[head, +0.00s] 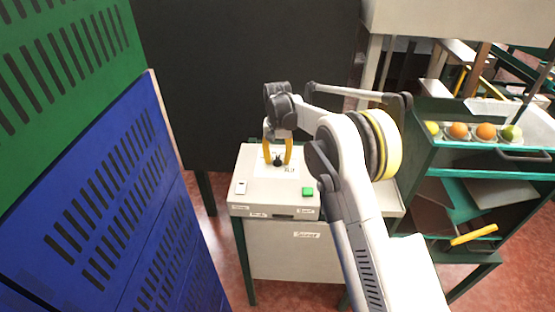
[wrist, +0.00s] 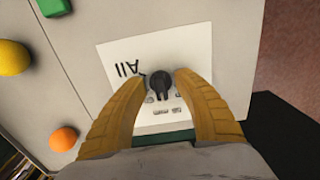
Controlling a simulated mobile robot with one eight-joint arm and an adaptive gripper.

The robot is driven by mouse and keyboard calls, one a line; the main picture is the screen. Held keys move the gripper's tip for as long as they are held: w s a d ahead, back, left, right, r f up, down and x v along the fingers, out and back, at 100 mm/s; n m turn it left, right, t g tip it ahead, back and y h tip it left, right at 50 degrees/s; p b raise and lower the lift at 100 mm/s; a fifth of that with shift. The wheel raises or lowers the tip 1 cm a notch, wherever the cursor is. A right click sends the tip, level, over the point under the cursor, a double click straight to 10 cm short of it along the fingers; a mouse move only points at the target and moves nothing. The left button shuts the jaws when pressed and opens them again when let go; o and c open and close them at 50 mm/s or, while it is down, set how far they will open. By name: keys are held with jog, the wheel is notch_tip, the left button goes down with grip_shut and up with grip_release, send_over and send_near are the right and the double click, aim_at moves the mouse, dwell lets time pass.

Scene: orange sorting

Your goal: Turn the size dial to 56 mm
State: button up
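The size dial is a small black knob (wrist: 161,83) on a white label sheet (wrist: 125,55) on top of the light grey sorter box (head: 258,197). It also shows as a dark spot in the head view (head: 277,161). My gripper (wrist: 161,92) has its two yellow fingers on either side of the knob, with a gap visible between them and no clear contact. The fingers also show in the head view (head: 278,150). The label reads "All", upside down in the wrist view; the smaller marks around the dial are too small to read.
Blue crates (head: 120,200) stand close on the left. A green cart (head: 440,150) at right carries several fruits. A yellow fruit (wrist: 13,58) and an orange (wrist: 63,139) show beside the box.

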aim_at(278, 159)
notch_tip(278, 159, up, 12)
dwell(0.6)
